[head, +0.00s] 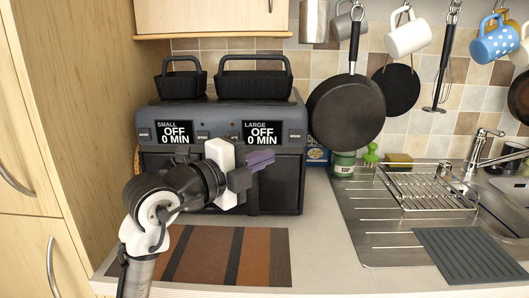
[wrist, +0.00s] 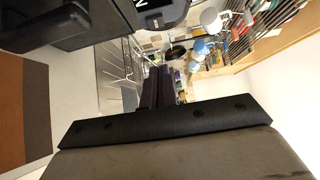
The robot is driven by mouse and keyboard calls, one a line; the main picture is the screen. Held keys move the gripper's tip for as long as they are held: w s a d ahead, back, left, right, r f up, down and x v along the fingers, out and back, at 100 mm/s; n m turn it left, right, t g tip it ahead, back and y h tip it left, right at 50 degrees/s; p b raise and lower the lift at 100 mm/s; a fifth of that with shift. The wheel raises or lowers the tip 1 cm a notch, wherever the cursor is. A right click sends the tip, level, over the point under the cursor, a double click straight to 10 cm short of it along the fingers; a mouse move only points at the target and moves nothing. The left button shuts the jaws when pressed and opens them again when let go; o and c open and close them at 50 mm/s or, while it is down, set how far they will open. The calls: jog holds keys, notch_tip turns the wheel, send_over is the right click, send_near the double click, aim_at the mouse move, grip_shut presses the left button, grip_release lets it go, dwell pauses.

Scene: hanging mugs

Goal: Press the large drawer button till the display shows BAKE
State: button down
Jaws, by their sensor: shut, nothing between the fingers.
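The dark grey air fryer (head: 222,112) stands on the counter with two drawers. Its small display (head: 175,133) on the left reads OFF, 0 MIN. Its large display (head: 263,134) on the right also reads OFF, 0 MIN. A button marked MODE (head: 295,135) sits right of the large display, and a matching one (head: 144,135) sits left of the small display. My gripper (head: 262,162) is shut and empty in front of the large drawer, below the large display, fingers pointing right. In the wrist view the fingers (wrist: 158,88) are together, and part of the fryer (wrist: 75,22) shows at upper left.
A striped mat (head: 215,256) lies on the counter in front of the fryer. A pan (head: 346,110) hangs just right of the fryer. A dish rack (head: 425,188) and sink are at right. A tall wooden cabinet (head: 75,100) stands at left.

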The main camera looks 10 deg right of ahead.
aim_at(295, 136)
jog(key=w+d+p, duration=0.3)
jog(key=w+d, duration=0.4)
jog(key=shift+w+d+p, duration=0.25)
jog(key=shift+d+p, duration=0.1)
jog(key=shift+d, duration=0.05)
jog(key=shift+w+d+f+b, duration=0.15)
jog(key=shift+w+b, duration=0.4)
jog(key=shift+b, duration=0.15)
jog(key=shift+w+r, duration=0.25)
jog(key=shift+r, duration=0.05)
jog(key=shift+s, duration=0.15)
